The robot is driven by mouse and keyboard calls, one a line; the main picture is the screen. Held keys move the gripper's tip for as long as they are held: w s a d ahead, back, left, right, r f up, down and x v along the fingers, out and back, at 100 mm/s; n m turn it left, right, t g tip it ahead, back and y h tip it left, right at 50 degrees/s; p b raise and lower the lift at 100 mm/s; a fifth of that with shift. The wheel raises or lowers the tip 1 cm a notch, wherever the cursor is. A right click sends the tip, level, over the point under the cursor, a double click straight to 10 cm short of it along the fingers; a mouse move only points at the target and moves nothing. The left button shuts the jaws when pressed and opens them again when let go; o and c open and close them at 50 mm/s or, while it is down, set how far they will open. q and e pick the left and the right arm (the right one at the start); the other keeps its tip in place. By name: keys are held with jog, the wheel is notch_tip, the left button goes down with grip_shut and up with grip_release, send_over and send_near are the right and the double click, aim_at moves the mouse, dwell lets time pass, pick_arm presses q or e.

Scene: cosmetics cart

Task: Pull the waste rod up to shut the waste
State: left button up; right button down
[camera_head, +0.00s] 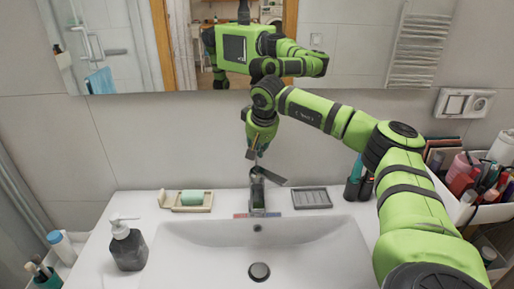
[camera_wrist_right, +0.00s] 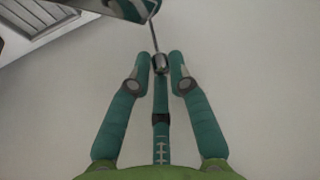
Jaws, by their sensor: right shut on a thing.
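The sink's faucet (camera_head: 258,190) stands at the back middle of the white basin, with its lever pointing to the right. The thin waste rod (camera_wrist_right: 154,36) runs down to a small metal knob (camera_wrist_right: 160,63) in the right wrist view. My right gripper (camera_head: 256,148) reaches down behind and above the faucet. In the right wrist view its teal fingers (camera_wrist_right: 160,66) are shut on the knob of the rod. In the head view the fingers largely hide the rod. The dark round waste plug (camera_head: 259,271) shows in the basin's bottom. My left gripper is not in view.
A soap dish with green soap (camera_head: 192,197) and a grey soap dispenser (camera_head: 127,246) stand left of the faucet. A grey ribbed dish (camera_head: 311,198) lies to its right. A cosmetics cart (camera_head: 482,211) is at the right. The mirror (camera_head: 130,60) is close behind.

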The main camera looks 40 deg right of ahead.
notch_tip(320, 180, up, 2)
jog(key=shift+w+r+p, duration=0.1)
jog(key=shift+r+p, duration=0.05)
jog(key=shift+p, duration=0.75)
jog(key=c, duration=1.2)
grip_release()
jog(key=shift+w, duration=0.1)
jog(key=v, duration=1.2)
jog(key=shift+a, duration=0.15)
